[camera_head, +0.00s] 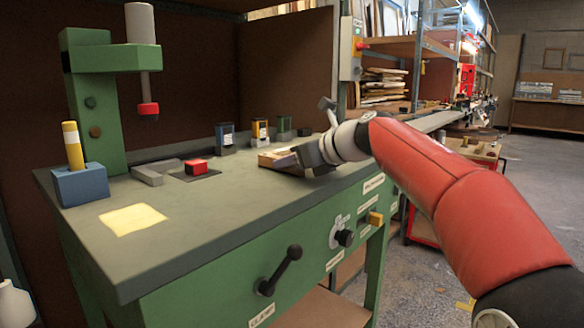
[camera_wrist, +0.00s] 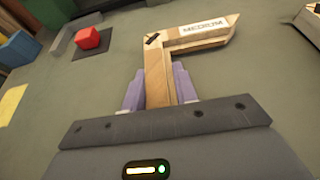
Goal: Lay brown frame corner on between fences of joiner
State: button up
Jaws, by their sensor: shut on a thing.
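The L-shaped wooden frame corner (camera_wrist: 157,75), light brown with a printed label, is between the two purple fingers of my gripper (camera_wrist: 160,90). My gripper is shut on one leg; the other leg points right in the wrist view. In the head view my gripper (camera_head: 305,157) is over the right part of the bench, with wood (camera_head: 272,159) showing beside it. The joiner (camera_head: 95,105) is a green column with a grey, red-tipped press (camera_head: 148,108). Low grey fences (camera_head: 150,176) lie on the bench around a red block (camera_head: 196,167), left of my gripper and apart from it.
A blue block (camera_head: 80,185) holding a yellow cylinder stands at the left of the bench (camera_head: 190,220). Small blue, yellow and green holders (camera_head: 226,138) stand along the back. A pale yellow patch (camera_head: 132,219) lies at the front left. The front middle is clear.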

jog(key=o, duration=1.1)
jog(key=shift+f+b, duration=0.15)
jog(key=shift+b, duration=0.15)
